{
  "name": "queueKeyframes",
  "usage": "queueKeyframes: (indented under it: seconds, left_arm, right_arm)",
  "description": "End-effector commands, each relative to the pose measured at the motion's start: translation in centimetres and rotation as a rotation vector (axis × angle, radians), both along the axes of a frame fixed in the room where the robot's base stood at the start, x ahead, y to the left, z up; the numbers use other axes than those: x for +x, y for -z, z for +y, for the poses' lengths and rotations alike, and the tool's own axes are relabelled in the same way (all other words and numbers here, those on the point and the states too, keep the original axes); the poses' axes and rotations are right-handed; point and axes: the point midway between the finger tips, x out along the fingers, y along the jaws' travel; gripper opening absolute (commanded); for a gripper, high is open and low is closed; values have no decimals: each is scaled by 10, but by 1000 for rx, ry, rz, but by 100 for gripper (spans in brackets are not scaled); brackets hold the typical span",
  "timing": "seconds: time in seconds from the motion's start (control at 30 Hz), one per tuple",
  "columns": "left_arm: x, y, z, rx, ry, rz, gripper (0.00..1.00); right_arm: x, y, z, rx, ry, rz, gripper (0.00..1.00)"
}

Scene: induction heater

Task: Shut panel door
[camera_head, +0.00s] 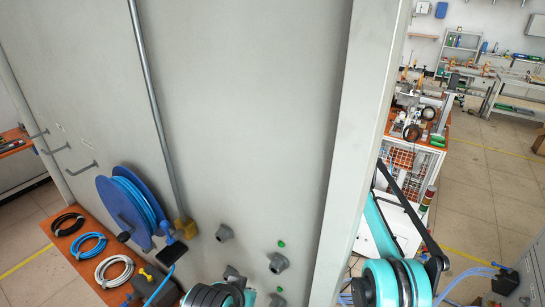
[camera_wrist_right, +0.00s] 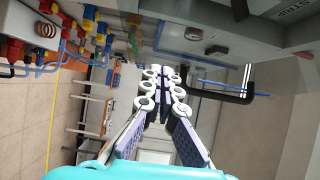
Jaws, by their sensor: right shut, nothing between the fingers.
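A large flat grey panel (camera_head: 255,100) fills the middle of the head view; its right side ends in a pale vertical edge strip (camera_head: 357,150). I cannot tell from this view which part is the door. In the right wrist view, a grey panel (camera_wrist_right: 275,40) with a black bar handle (camera_wrist_right: 222,93) lies to the right of my right gripper (camera_wrist_right: 164,75). The right gripper's fingers are shut and empty, and appear apart from the handle. In the head view, my teal right arm is right of the edge strip. My left gripper is not in view.
A blue hose reel (camera_head: 130,208) and a grey pipe (camera_head: 155,100) are at the panel's left. Coiled cables (camera_head: 90,243) lie on an orange bench. A machine with an orange-edged table (camera_head: 425,140) stands behind on the right. Tiled floor (camera_head: 480,190) is free farther right.

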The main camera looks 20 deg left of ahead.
Motion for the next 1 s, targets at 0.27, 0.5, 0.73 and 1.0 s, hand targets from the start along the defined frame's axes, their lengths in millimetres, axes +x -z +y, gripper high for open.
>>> queueKeyframes:
  seconds: [0.27, 0.5, 0.73, 1.0]
  left_arm:
    - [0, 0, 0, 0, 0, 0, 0]
    - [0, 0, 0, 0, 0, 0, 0]
    - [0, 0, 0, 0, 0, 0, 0]
    - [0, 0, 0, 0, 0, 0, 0]
  right_arm:
    - [-4, 0, 3, 0, -15, 0, 0]
    - [-3, 0, 2, 0, -13, 0, 0]
    - [3, 0, -17, 0, -9, 0, 0]
    - [19, 0, -73, 0, -10, 0, 0]
